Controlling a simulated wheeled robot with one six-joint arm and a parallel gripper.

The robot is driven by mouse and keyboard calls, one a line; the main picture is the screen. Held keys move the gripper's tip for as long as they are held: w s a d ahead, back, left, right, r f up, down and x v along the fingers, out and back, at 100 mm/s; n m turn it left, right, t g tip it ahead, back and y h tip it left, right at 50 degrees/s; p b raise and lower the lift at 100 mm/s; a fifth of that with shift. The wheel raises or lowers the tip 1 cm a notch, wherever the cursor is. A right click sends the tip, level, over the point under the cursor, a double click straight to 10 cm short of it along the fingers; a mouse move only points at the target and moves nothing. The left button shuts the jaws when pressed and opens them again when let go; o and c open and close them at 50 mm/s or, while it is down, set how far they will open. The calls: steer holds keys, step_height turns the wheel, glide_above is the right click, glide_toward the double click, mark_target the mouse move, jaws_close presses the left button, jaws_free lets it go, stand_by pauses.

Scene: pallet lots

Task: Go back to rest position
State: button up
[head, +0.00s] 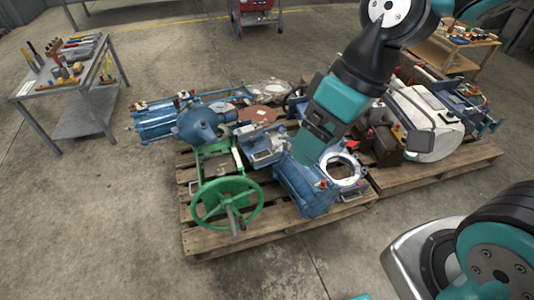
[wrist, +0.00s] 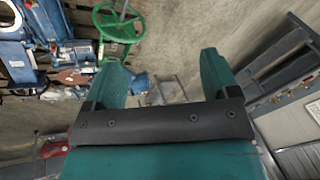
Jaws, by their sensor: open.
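My gripper (head: 312,143) is teal and black and hangs over the middle of the left pallet in the head view, pointing down and left above the machine parts. In the wrist view its two teal fingers (wrist: 160,72) stand apart with nothing between them. The gap shows bare floor and a small metal frame in the distance. The head view does not show clearly how far the fingertips are from the parts below.
The left wooden pallet (head: 285,235) carries blue housings, a green handwheel (head: 228,203) and a white-rimmed ring. The right pallet (head: 440,172) holds a white tank (head: 425,125). A tool table (head: 62,85) stands at far left. The floor in front is clear.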

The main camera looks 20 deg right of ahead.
steer(key=shift+d+r+p, duration=0.25)
steer(key=shift+r+p, duration=0.15)
steer(key=shift+r, duration=0.3)
steer(key=s+r+p, duration=0.2)
steer(key=r+p, duration=0.1)
steer(key=r, duration=0.2)
steer(key=s+a+r+p, duration=0.1)
steer(key=s+r+p, duration=0.1)
steer(key=r+p, duration=0.2)
steer(key=shift+s+a+r, duration=0.3)
steer(key=shift+s+r, duration=0.05)
steer(key=shift+r, duration=0.6)
steer(key=shift+o, duration=0.2)
